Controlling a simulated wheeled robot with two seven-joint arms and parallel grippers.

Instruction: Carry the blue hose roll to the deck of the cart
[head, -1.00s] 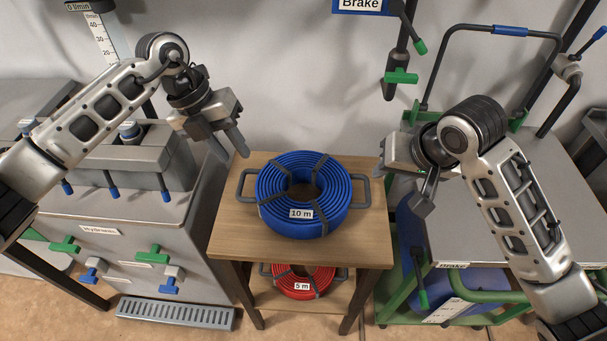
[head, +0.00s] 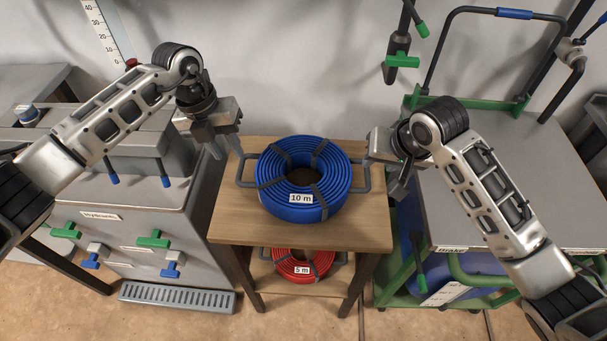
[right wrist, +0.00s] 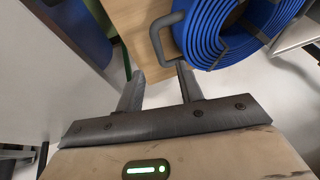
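The blue hose roll (head: 303,203), labelled "10 m", lies flat on the top of a small wooden table (head: 230,229), with a grey handle on its left and right sides. My left gripper (head: 232,155) is open and empty, just above and left of the left handle. My right gripper (head: 384,180) is beside the right handle. In the right wrist view its fingers (right wrist: 160,85) are apart, with the grey handle (right wrist: 163,40) just beyond their tips and the blue roll (right wrist: 215,35) behind. The cart's grey deck (head: 480,205) is at the right, partly hidden by my right arm.
A red hose roll (head: 303,266) marked "5 m" lies on the table's lower shelf. A grey hydrant cabinet (head: 110,235) with green and blue valves stands at the left. The cart's black push handle (head: 445,50) rises behind its deck, and a green-handled lever (head: 401,61) hangs at the wall.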

